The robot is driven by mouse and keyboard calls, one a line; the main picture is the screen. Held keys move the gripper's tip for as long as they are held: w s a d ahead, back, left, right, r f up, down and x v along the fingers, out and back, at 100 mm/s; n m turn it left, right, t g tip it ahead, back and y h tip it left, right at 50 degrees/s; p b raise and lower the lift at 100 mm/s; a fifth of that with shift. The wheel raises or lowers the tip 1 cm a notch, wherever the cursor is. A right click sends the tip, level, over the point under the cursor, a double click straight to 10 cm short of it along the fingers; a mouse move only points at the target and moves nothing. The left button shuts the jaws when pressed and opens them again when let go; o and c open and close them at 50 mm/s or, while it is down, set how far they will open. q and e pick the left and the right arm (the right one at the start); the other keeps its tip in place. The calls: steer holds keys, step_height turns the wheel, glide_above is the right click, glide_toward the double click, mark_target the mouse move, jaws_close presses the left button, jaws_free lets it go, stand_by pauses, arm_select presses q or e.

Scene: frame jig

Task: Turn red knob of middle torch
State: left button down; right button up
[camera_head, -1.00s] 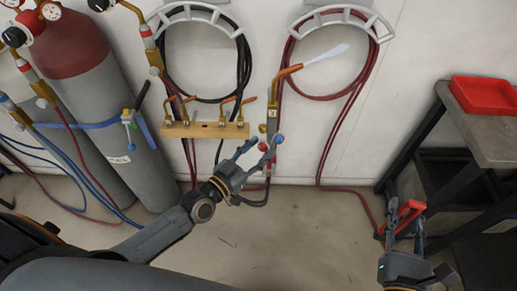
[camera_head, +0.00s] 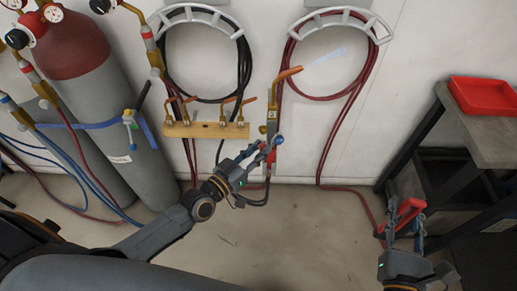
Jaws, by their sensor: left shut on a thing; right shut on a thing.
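A torch (camera_head: 271,118) with a brass body and orange tip stands roughly upright in front of the wall. A pale, faint bluish flame (camera_head: 327,55) points up and right from its tip. A blue knob (camera_head: 279,140) is on the right of its lower end. My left gripper (camera_head: 263,150) is shut on the red knob (camera_head: 271,156) at the lower end; the fingers partly hide it. My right gripper (camera_head: 408,222), at the lower right, is shut on a red-handled tool (camera_head: 409,207).
A wooden rack (camera_head: 187,131) holds more torches to the left. Gas cylinders (camera_head: 85,85) stand at the far left. Black hoses (camera_head: 243,70) and red hoses (camera_head: 357,85) hang on wall brackets. A dark bench (camera_head: 487,130) with a red tray (camera_head: 485,95) is at the right.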

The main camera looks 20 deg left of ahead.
arm_select(q)
steer(key=c, duration=1.1)
jaws_free()
steer(key=shift+c, duration=0.2)
steer(key=v, duration=1.2)
